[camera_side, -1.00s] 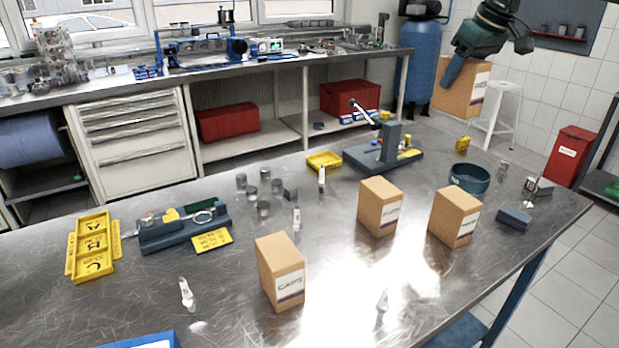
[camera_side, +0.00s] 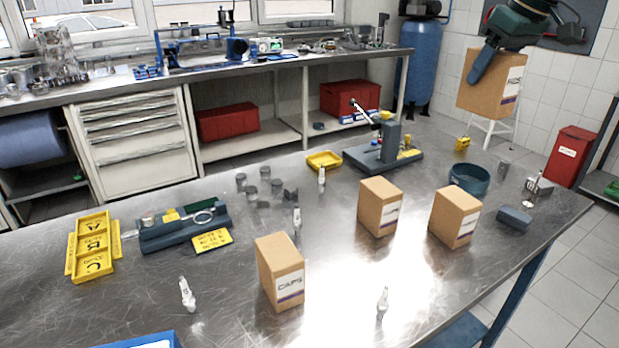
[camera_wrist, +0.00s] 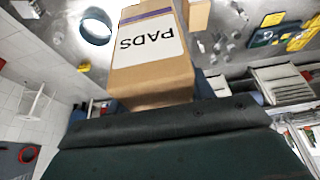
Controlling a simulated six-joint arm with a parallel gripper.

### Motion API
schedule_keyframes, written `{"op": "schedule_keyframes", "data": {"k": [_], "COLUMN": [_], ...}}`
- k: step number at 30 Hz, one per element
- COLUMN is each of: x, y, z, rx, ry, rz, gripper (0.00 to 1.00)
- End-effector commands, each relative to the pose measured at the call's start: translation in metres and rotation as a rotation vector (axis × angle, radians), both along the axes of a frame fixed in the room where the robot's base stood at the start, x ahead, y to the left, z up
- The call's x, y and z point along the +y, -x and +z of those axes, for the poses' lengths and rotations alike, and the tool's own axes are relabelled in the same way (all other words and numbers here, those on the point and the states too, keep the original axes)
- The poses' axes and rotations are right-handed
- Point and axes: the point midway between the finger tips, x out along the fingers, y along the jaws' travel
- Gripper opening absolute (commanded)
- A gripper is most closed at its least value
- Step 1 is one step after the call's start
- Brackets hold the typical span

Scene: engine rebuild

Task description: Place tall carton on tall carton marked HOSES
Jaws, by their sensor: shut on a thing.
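My gripper (camera_side: 486,72) is shut on a tall brown carton (camera_side: 508,92) and holds it in the air above the table's right rear side. In the wrist view the held carton (camera_wrist: 150,72) shows a white label reading PADS, upside down. Three similar cartons stand upright on the table: a front one (camera_side: 278,272) whose label seems to read CAPS, a middle one (camera_side: 379,206) and a right one (camera_side: 454,217). I cannot read the middle and right labels, so I cannot tell which is HOSES. Part of a carton (camera_wrist: 199,15) shows behind the held one.
A blue-green bowl (camera_side: 469,179) and a dark grey block (camera_side: 514,218) lie near the right cartons. A grey stand with a lever (camera_side: 386,150) stands behind the middle carton. Yellow bins (camera_side: 92,246) are at the left.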

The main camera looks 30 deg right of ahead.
Motion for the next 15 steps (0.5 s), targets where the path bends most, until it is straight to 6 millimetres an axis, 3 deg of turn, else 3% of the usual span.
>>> {"op": "schedule_keyframes", "data": {"k": [15], "x": [0.0], "y": [0.001], "z": [-0.079], "rx": [0.003], "ry": [0.002], "rz": [-0.001], "gripper": [0.22]}}
